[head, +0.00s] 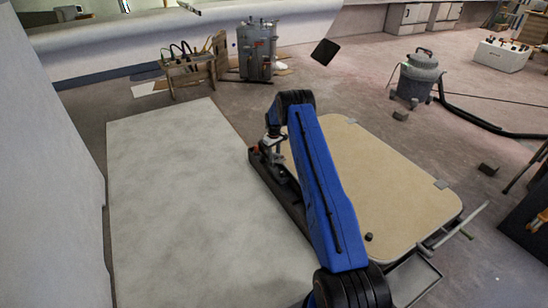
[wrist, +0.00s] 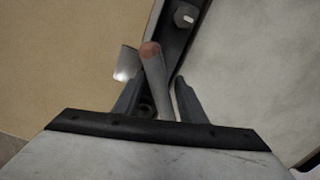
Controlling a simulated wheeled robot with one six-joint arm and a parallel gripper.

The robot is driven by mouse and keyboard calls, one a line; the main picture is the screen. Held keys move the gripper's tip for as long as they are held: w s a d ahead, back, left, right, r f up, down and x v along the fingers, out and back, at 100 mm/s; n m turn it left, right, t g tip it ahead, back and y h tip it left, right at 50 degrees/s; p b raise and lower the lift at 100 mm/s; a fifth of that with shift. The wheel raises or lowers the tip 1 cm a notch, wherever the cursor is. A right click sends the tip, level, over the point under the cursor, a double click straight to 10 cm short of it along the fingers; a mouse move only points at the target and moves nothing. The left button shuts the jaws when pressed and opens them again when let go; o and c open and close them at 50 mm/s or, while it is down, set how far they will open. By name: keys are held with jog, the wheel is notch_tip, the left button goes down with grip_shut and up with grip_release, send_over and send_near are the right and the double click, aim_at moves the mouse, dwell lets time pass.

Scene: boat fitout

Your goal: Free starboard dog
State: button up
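A dog lever with a reddish-brown tip (wrist: 151,58) stands between the two fingers of my gripper (wrist: 160,82) in the wrist view. The fingers are apart, with a gap between the lever and the right finger. Whether the left finger touches the lever I cannot tell. In the head view my gripper (head: 271,152) is at the left edge of the tan hatch lid (head: 375,180), and a small reddish spot (head: 255,150) shows beside it. My blue arm hides part of the lid and its dark frame. The lid lies flat.
A bar with a greenish end (head: 467,235) sticks out at the lid's right corner. A small dark knob (head: 369,237) stands on the lid. A pale board (head: 180,200) lies left of it. A grey vacuum (head: 418,76) and its hose are at the back right.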

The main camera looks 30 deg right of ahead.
jog(key=shift+c, duration=0.4)
grip_shut()
jog(key=shift+m, duration=0.3)
jog(key=m, duration=0.3)
jog(key=shift+m, duration=0.4)
jog(key=c, duration=0.8)
grip_release()
jog(key=shift+m, duration=1.2)
jog(key=shift+o, duration=0.3)
jog(key=shift+m, duration=0.3)
jog(key=o, duration=0.8)
